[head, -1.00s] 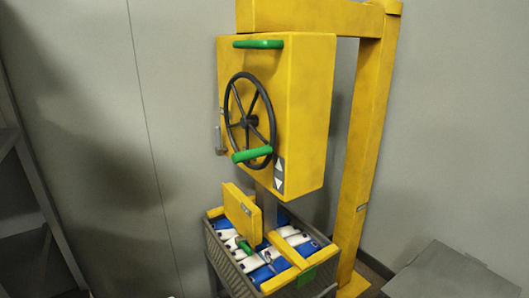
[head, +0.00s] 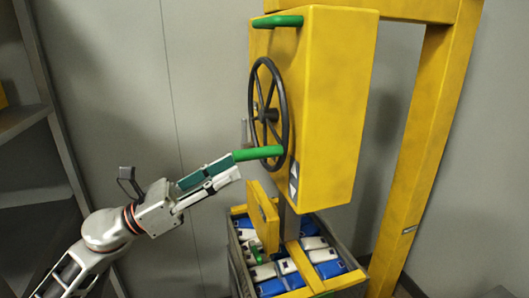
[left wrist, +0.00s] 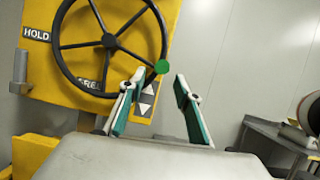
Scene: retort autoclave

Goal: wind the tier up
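The yellow winch box (head: 335,110) carries a black spoked handwheel (head: 268,112) with a green crank handle (head: 258,154) at its lower rim. In the left wrist view the handle (left wrist: 162,67) appears end-on as a green disc. My left gripper (head: 230,168) is open, its fingertips at the handle's free end; in the left wrist view (left wrist: 159,80) the fingers stand apart, with the handle end just beyond and between the tips. I cannot tell whether they touch. The tier, a grey basket (head: 237,265) of blue and white pouches, hangs below the box. My right gripper is not in view.
A second green handle (head: 278,21) sticks out at the top of the box. A yellow post (head: 425,140) stands at right and a grey shelf (head: 55,130) at left. The left wrist view shows a grey table (left wrist: 275,135) at right.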

